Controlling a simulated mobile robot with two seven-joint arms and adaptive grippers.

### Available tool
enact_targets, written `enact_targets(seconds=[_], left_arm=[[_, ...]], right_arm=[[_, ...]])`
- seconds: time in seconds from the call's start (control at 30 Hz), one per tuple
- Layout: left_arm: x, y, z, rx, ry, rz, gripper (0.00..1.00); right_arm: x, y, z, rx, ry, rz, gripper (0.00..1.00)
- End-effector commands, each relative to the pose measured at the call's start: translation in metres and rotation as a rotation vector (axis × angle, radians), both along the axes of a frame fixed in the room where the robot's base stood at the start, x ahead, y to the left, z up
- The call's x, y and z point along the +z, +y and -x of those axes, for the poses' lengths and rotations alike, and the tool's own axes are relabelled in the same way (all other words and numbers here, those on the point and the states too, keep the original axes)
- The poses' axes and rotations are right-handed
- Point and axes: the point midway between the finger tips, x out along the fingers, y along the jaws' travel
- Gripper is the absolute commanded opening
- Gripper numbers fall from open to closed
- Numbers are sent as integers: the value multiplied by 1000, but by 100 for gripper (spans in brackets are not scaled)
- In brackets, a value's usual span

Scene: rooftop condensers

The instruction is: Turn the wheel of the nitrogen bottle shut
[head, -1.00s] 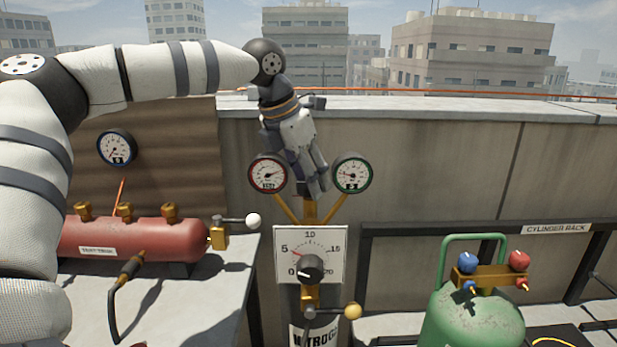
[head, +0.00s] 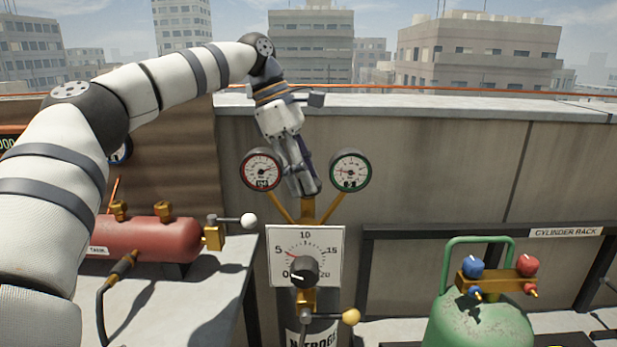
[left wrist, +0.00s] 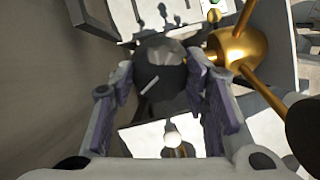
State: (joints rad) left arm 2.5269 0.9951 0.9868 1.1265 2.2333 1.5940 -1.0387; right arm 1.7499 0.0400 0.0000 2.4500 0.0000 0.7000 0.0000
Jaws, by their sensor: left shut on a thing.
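The nitrogen bottle (head: 309,337) stands at the bottom middle of the head view, mostly out of frame, with its label cut off. Its wheel is hidden there behind my left gripper (head: 305,192), which reaches down between the two gauges. In the left wrist view, a dark round wheel (left wrist: 160,75) with a white mark sits between the two fingers of my left gripper (left wrist: 165,95), which is shut on it. A brass valve body (left wrist: 235,47) is beside it. My right gripper is not in view.
A red-rimmed gauge (head: 261,170) and a green-rimmed gauge (head: 350,171) flank the gripper. Below are a dial plate (head: 329,242) with a black knob (head: 304,271) and a yellow-ball lever (head: 350,316). A red tank (head: 150,239) is left, a green cylinder (head: 475,323) right.

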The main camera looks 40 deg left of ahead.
Motion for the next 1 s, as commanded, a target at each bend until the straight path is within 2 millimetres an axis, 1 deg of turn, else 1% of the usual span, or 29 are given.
enact_targets(seconds=[0.03, 0.3, 0.5, 0.73, 1.0], left_arm=[[-4, 0, -2, -41, 5, -1, 14], [-3, 0, -3, -272, 4, 0, 14], [-2, 0, -3, -402, 3, 0, 14], [-1, 0, -3, -497, 2, -2, 14], [0, 1, -3, -538, 0, -1, 14]], right_arm=[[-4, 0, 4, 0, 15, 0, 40], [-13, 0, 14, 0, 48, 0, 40], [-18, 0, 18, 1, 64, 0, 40], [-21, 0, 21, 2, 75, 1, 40], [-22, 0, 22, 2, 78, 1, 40]])
